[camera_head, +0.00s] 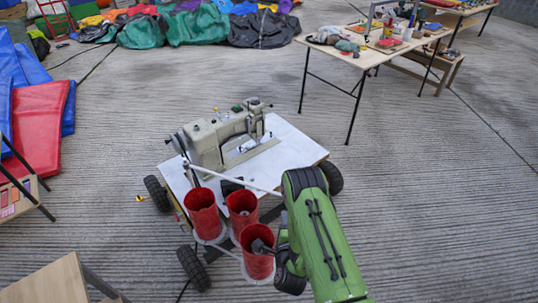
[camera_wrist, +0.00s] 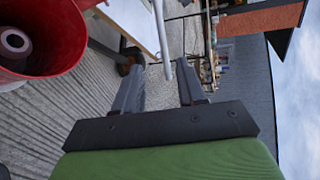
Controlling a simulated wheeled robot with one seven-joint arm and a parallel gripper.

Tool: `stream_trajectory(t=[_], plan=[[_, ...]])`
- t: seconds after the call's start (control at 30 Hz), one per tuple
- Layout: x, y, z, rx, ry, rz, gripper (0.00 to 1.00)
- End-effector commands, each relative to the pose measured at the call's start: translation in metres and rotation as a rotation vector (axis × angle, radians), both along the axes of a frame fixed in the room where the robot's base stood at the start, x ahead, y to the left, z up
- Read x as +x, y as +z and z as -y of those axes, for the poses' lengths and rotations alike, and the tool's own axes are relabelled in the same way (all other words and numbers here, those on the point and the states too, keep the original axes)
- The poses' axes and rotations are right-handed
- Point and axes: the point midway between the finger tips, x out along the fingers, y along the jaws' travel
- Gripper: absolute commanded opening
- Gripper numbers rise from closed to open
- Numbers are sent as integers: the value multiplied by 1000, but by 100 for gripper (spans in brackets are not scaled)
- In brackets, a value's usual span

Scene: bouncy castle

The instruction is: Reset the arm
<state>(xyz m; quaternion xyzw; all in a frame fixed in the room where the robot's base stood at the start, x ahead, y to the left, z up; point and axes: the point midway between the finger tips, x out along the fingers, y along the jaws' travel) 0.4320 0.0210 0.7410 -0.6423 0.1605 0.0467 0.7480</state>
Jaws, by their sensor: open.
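My gripper (camera_wrist: 160,62) is open in the wrist view, its two dark fingers spread apart. A thin pale rod (camera_wrist: 160,25) runs down the picture between the fingers; I cannot tell whether it lies between them or beyond them. Nothing is clearly held. In the head view my green arm (camera_head: 322,240) reaches up from the bottom, right of the red cups, and my fingers cannot be made out there. A red cup (camera_wrist: 62,30) with a grey round part inside is close on the left of the wrist view.
A wheeled cart carries a beige sewing machine (camera_head: 225,138) on a white top (camera_head: 300,148). Red cups (camera_head: 203,212) stand at its near side, close to my arm. A work table (camera_head: 330,50) is at the upper right. The floor on the right is clear.

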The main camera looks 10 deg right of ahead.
Motion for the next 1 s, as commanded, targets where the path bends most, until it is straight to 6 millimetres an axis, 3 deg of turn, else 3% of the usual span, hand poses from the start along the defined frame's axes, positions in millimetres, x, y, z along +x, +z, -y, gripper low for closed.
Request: stream_trajectory(t=[0.13,0.23,0.4,0.57,0.77,0.87,1.0], plan=[[4,5,-2,-5,13,0,40],[21,31,-15,-47,101,-12,40],[50,116,-50,-246,388,-68,40],[40,199,-65,-521,644,-141,40],[-19,289,-51,-885,882,-276,40],[-64,326,-34,-1045,972,-366,40],[-142,365,-6,-1215,1078,-508,40]])
